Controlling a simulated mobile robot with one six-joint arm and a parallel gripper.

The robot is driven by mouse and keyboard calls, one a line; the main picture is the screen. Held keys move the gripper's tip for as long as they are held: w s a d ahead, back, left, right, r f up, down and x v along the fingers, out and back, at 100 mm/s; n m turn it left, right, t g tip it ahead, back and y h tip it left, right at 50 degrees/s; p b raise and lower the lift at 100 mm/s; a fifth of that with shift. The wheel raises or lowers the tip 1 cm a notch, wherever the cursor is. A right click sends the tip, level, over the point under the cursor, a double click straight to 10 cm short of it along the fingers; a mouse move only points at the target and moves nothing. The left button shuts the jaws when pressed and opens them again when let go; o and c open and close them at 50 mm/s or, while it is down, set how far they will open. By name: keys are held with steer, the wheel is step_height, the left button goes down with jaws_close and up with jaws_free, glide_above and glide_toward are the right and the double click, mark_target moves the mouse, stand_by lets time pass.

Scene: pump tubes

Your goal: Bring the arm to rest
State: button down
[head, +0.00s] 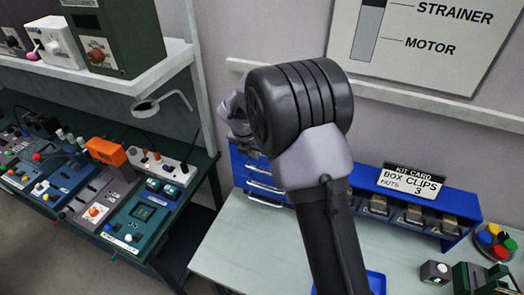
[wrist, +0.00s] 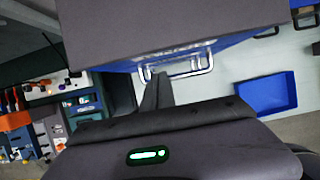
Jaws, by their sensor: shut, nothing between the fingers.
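My arm rises through the middle of the head view, its large black joint in front of the wall. My gripper shows in the wrist view (wrist: 158,88), its dark fingers together with nothing between them. The fingers point towards a blue drawer cabinet (wrist: 240,46) with pale metal handles. I cannot tell from the picture whether they touch it. In the head view the fingers are hidden or too small to tell, behind the black joint.
A pale worktop (head: 235,240) carries the blue cabinet (head: 262,180), bins (head: 455,222) under a kit card (head: 410,183), and a blue tray (wrist: 268,95). A green bench (head: 150,245) with several devices stands left. A shelf (head: 150,75) and wall board (head: 430,40) are above.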

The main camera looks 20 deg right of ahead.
steer(key=s+m+y+b, duration=0.2)
steer(key=s+m+b, duration=1.4)
steer(key=s+b, duration=0.15)
steer(key=s+a+f+m+t+y+b, duration=0.1)
steer(key=s+a+f+m+b, duration=0.1)
steer(key=s+f+m+b, duration=0.3)
steer(key=s+a+f+m+t+y+b, duration=0.1)
steer(key=s+f+m+b, duration=0.5)
steer(key=s+m, duration=0.6)
steer(key=shift+s+a+y+b, duration=0.15)
steer(key=shift+a+y+b, duration=0.3)
steer(key=shift+b, duration=0.6)
steer(key=shift+a, duration=0.1)
